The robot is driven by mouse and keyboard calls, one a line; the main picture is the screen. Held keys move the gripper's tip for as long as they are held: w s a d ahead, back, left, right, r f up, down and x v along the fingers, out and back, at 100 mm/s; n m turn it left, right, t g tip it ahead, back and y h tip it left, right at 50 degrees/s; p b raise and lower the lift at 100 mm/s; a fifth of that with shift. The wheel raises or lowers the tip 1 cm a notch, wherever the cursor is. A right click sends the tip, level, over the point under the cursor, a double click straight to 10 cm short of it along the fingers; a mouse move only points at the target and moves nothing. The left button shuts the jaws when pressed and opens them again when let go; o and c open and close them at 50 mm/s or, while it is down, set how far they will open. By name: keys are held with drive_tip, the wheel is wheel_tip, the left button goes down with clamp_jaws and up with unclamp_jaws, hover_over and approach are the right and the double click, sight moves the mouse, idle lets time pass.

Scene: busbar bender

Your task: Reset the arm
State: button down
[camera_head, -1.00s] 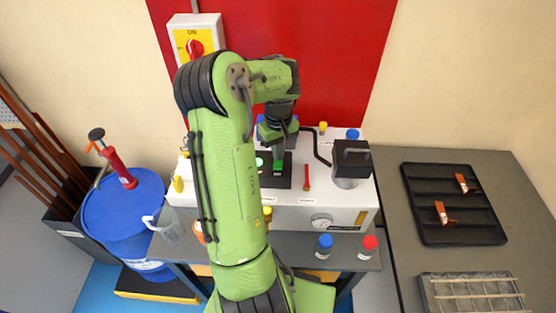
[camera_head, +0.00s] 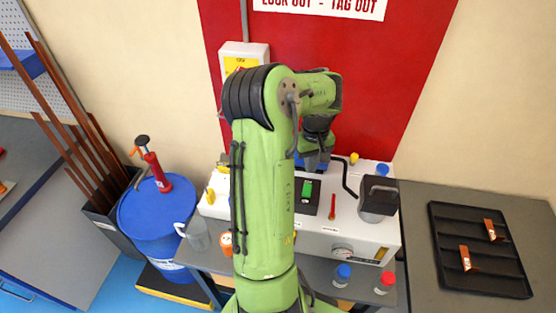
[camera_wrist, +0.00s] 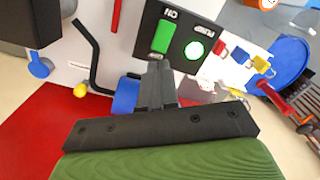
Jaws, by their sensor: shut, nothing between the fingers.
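My gripper (camera_head: 314,166) is above the back of the white machine (camera_head: 345,229), in front of the red wall panel. In the wrist view my gripper (camera_wrist: 157,72) has its fingers together with nothing between them. They point at the black switch panel (camera_wrist: 182,12), which carries a green rocker switch (camera_wrist: 163,36) and a round lit button (camera_wrist: 194,50). The green switch (camera_head: 307,191) also shows in the head view, just below the fingertips, with a visible gap. My arm hides the machine's left middle.
A blue drum (camera_head: 155,225) with a red hand pump (camera_head: 157,172) is at left. A black tray (camera_head: 479,250) with two copper pieces lies on the right table. Blue and red-capped jars stand in front.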

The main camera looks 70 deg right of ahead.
idle(0.3)
drive_tip(key=w+a+r+n+t+b, duration=0.15)
drive_tip(key=w+a+r, duration=0.25)
drive_tip(key=w+a, duration=0.5)
drive_tip(key=w+a+r+n+t+b, duration=0.1)
drive_tip(key=w+a+r+n+t, duration=0.15)
drive_tip(key=w+a+r, duration=0.45)
drive_tip(key=s+a+n+b, duration=0.1)
drive_tip(key=s+a+n, duration=0.1)
drive_tip(key=a, duration=1)
drive_tip(key=s+a+f+n+t+b, duration=0.1)
drive_tip(key=s+a+n, duration=0.2)
drive_tip(key=a, duration=0.9)
drive_tip(key=shift+s+t, duration=0.3)
drive_tip(key=shift+s, duration=0.65)
